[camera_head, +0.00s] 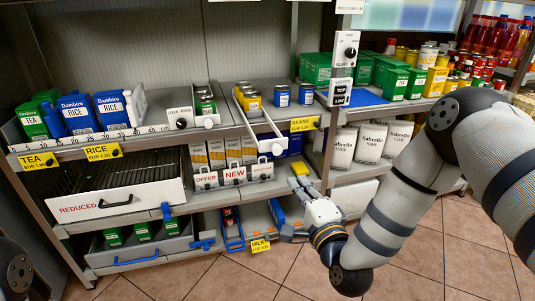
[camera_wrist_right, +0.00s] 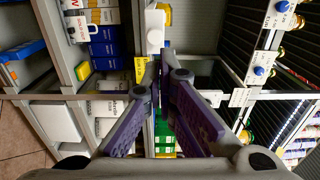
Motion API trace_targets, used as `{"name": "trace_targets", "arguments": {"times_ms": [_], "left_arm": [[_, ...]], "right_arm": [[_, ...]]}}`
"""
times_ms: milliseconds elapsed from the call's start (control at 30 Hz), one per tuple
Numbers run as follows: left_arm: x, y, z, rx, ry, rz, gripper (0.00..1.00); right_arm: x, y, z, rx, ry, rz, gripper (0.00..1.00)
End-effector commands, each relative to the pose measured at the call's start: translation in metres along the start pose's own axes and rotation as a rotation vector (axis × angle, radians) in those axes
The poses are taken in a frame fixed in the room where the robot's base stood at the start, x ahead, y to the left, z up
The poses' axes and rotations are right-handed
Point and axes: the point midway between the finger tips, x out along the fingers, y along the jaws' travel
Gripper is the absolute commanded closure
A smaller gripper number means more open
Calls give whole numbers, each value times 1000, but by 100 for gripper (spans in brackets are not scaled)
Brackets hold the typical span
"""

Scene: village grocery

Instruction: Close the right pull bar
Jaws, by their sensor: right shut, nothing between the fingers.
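The left bar (camera_head: 207,121) holds green-and-white cans. The right bar (camera_head: 266,130) holds yellow cans and reaches further forward and down past the shelf edge. In the wrist view a white block-like end (camera_wrist_right: 155,30) shows just beyond the fingertips; I cannot tell which part it is. My right gripper (camera_head: 302,186) is below and to the right of the right bar, in front of the lower shelf. In the wrist view its fingers (camera_wrist_right: 163,62) are together, with nothing between them. My left gripper is out of view.
A REDUCED drawer (camera_head: 90,207) and a lower drawer with a blue handle (camera_head: 136,259) stand at the left. Tiled floor (camera_head: 420,255) is free in front.

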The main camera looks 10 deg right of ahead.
Motion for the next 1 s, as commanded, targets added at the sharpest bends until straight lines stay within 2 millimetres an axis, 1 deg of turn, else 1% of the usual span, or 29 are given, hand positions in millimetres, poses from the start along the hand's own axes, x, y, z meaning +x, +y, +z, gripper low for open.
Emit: {"name": "trace_targets", "arguments": {"times_ms": [67,167,500,600,767,1000], "left_arm": [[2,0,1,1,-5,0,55],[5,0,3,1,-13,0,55],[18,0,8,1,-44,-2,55],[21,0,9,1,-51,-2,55],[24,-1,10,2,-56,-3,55],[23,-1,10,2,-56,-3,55]], "right_arm": [[10,1,1,-1,-1,-1,100],[30,2,1,-2,-1,1,100],[102,5,1,-4,-1,6,100],[118,4,1,-4,-3,7,100],[133,4,1,-4,-2,7,100],[136,2,1,-4,-2,6,100]]}}
